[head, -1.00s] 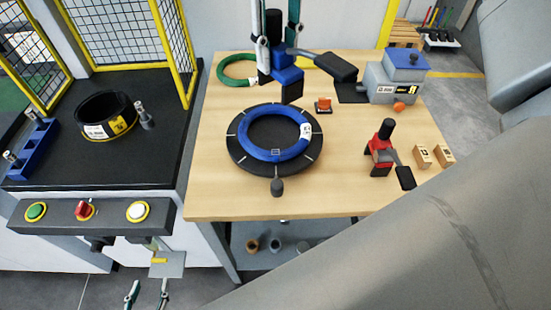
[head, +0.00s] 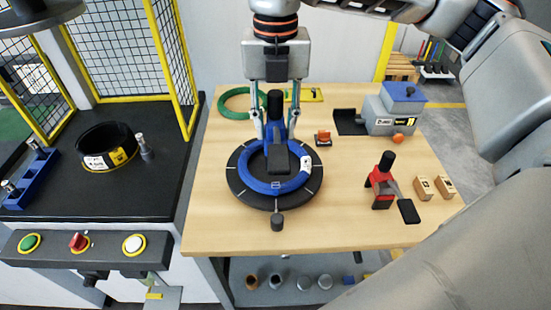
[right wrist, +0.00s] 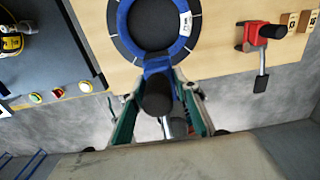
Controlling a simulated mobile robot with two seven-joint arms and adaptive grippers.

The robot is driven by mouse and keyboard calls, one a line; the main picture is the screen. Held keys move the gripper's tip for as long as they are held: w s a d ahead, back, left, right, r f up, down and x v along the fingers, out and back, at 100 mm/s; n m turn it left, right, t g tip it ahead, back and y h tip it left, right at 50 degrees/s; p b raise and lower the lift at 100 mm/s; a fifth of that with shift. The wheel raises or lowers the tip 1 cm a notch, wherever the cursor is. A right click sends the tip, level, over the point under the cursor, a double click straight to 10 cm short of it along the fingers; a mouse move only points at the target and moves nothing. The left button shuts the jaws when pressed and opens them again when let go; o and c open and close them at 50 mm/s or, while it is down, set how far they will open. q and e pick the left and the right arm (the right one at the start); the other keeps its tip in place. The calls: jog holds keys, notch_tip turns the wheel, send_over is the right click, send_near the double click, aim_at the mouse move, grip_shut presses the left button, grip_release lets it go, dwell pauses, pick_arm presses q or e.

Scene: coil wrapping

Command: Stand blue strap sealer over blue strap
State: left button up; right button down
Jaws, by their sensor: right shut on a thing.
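My right gripper (head: 276,138) is shut on the blue strap sealer (head: 267,133), one finger on each side of it. The sealer is upright, with a black knob on top and a black lever pointing toward the front. It is at the far part of the blue coil (head: 263,186), which lies on a black round stand. In the right wrist view the sealer (right wrist: 158,66) overlaps the coil's edge (right wrist: 121,22); I cannot tell whether it touches. I cannot make out a separate blue strap there. My left gripper is not in view.
A red sealer (head: 381,186) and small wooden blocks (head: 424,188) are at the right of the table (head: 330,230). A green coil (head: 228,109) lies at the back left. A grey machine with a blue top (head: 393,108) and a small orange item (head: 323,138) stand behind right.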

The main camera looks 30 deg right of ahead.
notch_tip(320, 180, down, 9)
jog(key=shift+f, duration=0.2)
dwell(0.4)
jog(key=shift+f, duration=0.35)
jog(key=shift+f+b, duration=0.25)
jog(key=shift+b, duration=0.2)
jog(key=c, duration=1.5)
grip_release()
